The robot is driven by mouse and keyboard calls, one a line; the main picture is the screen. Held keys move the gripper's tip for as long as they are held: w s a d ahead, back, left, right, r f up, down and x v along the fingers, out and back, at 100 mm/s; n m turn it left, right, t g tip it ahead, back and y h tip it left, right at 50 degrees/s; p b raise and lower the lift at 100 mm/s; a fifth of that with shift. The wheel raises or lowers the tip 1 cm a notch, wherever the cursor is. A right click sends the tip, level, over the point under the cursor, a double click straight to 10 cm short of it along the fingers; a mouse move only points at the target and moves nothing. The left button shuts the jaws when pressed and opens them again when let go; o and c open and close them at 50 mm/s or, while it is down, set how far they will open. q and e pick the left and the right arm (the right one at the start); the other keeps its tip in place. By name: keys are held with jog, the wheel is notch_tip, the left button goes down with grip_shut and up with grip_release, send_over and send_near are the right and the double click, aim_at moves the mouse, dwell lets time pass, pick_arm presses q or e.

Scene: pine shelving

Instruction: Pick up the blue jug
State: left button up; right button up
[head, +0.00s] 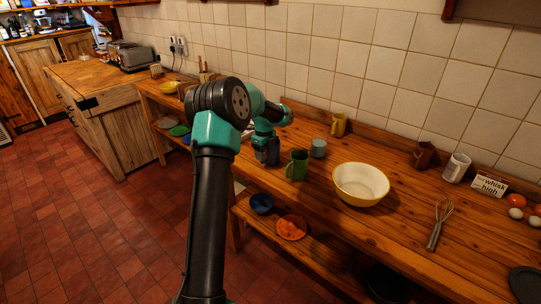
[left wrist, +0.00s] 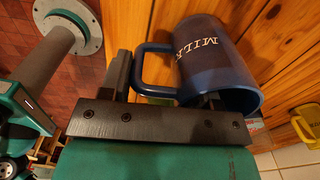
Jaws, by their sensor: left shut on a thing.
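The blue jug (left wrist: 215,60) is dark blue with the word MILK in white, and it fills the upper middle of the left wrist view. Its looped handle (left wrist: 140,68) points left there. My left gripper (left wrist: 166,88) is shut on the jug, with one finger by the handle and the other at the body near the rim. In the head view my left gripper (head: 265,147) is over the counter, and the jug (head: 273,156) shows as a small dark shape beneath it, partly hidden. I cannot tell whether the jug touches the counter. My right gripper is not in view.
A green mug (head: 298,166) stands close right of the jug, with a pale blue cup (head: 319,148) beyond. A yellow mug (head: 338,126) is by the tiled wall. A cream bowl (head: 361,183) and a whisk (head: 438,226) lie further right. The lower shelf holds a blue bowl (head: 262,204).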

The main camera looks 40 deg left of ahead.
pick_arm(q)
jog(key=shift+r, duration=0.1)
notch_tip(320, 180, up, 10)
jog(key=shift+f, duration=0.1)
dwell(0.5)
dwell(0.4)
jog(key=shift+d, duration=0.1)
